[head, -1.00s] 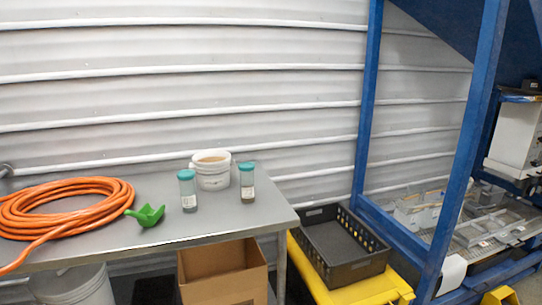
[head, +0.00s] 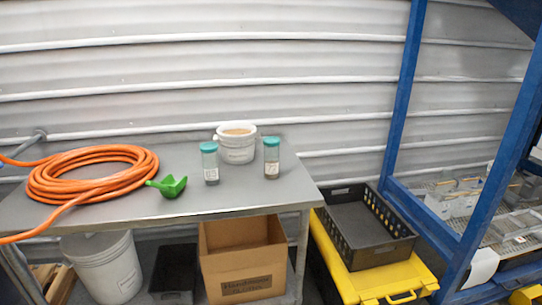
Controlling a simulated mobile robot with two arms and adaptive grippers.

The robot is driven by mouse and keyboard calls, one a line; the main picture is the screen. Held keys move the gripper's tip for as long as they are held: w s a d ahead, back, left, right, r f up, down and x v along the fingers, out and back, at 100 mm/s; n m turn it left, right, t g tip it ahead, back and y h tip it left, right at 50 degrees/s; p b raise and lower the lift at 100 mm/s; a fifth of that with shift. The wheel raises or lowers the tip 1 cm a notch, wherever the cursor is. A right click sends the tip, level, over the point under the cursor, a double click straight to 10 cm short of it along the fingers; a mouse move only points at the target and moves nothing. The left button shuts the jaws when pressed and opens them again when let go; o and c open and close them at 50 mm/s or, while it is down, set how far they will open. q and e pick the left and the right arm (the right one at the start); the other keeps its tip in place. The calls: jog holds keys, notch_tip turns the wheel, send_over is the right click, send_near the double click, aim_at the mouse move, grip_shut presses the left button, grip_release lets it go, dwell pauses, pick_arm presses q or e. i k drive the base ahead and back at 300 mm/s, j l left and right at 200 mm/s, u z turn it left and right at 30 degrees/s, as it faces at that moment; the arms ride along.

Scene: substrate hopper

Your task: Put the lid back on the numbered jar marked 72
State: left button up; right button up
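Two clear jars with teal lids stand upright on the grey table (head: 130,215). The left jar (head: 211,172) and the right jar (head: 271,167) each have a white label; the numbers are too small to read. Both lids, the left one (head: 208,147) and the right one (head: 271,141), sit on top of their jars; I cannot tell how firmly. No loose lid is visible. Neither of my grippers is in view.
An orange hose coil (head: 60,190) and a green scoop (head: 170,186) lie left of the jars. A white bucket (head: 237,152) stands behind them. A black crate (head: 372,243) rests on a yellow lid (head: 340,272) to the right, beside a blue frame (head: 402,90). The table's front is clear.

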aim_at(271, 155)
jog(key=i+l+u, duration=0.25)
jog(key=i+l, duration=0.4)
jog(key=i+l+u, duration=0.25)
jog(key=i+l, duration=0.35)
jog(key=l, duration=0.15)
